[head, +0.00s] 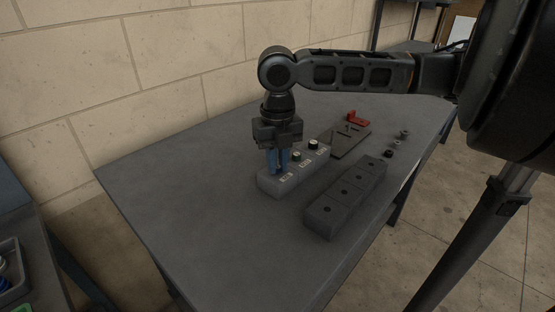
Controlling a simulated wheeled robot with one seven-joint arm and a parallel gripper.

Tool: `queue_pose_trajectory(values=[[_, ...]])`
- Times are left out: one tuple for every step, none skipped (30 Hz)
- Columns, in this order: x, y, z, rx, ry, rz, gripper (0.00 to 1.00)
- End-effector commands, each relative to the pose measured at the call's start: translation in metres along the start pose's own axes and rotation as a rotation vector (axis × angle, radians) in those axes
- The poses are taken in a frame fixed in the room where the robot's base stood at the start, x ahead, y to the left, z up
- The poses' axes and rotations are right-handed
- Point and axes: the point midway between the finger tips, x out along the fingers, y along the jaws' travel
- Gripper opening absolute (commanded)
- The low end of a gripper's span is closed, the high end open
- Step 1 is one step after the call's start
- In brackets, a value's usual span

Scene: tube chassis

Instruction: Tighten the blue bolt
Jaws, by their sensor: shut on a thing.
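My gripper (278,168) points down over the left end of a light grey block (271,188) on the table. It is shut on the blue bolt (284,157), whose blue shows between and beside the fingers. The bolt is at the block's left position; its lower end and how deep it sits are hidden by the fingers. Two dark-topped knobs or bolts stand on the same block to the right, one in the middle (296,156) and one near the far end (313,144). Small white labels lie along the block's front side of the top.
A longer dark block (346,199) with several holes lies to the right. Behind are a dark plate (349,142) and a red part (357,118). Small round parts (396,143) lie near the table's right edge. The table's left half (190,185) is clear. A brick wall runs behind.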

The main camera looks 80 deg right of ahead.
Motion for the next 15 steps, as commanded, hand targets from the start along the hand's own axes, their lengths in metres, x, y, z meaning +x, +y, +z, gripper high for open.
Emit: queue_pose_trajectory(values=[[-0.0008, 0.0003, -0.0003, 0.035, 0.002, 0.001, 0.00], [-0.0012, 0.0003, -0.0004, 0.066, 0.002, 0.001, 0.00], [-0.0016, 0.0003, -0.0005, 0.117, 0.003, 0.002, 0.00], [-0.0017, 0.0005, -0.0005, 0.158, 0.003, 0.002, 0.00], [-0.0017, 0.0005, -0.0005, 0.200, 0.003, 0.003, 0.00], [-0.0017, 0.0005, -0.0006, 0.254, 0.003, 0.003, 0.00], [-0.0014, 0.0005, -0.0007, 0.291, 0.003, 0.003, 0.00], [-0.0011, 0.0005, -0.0007, 0.324, 0.003, 0.002, 0.00], [-0.0008, 0.0003, -0.0005, 0.362, 0.002, 0.001, 0.00], [-0.0005, 0.0002, -0.0005, 0.385, 0.002, 0.001, 0.00], [-0.0001, 0.0001, -0.0005, 0.403, 0.002, 0.000, 0.00], [0.0003, 0.0001, -0.0005, 0.419, 0.002, 0.000, 0.00], [0.0007, 0.0001, -0.0004, 0.427, 0.002, 0.000, 0.00], [0.0009, 0.0001, -0.0004, 0.431, 0.002, 0.000, 0.00], [0.0012, 0.0001, -0.0004, 0.432, 0.002, 0.000, 0.00]])
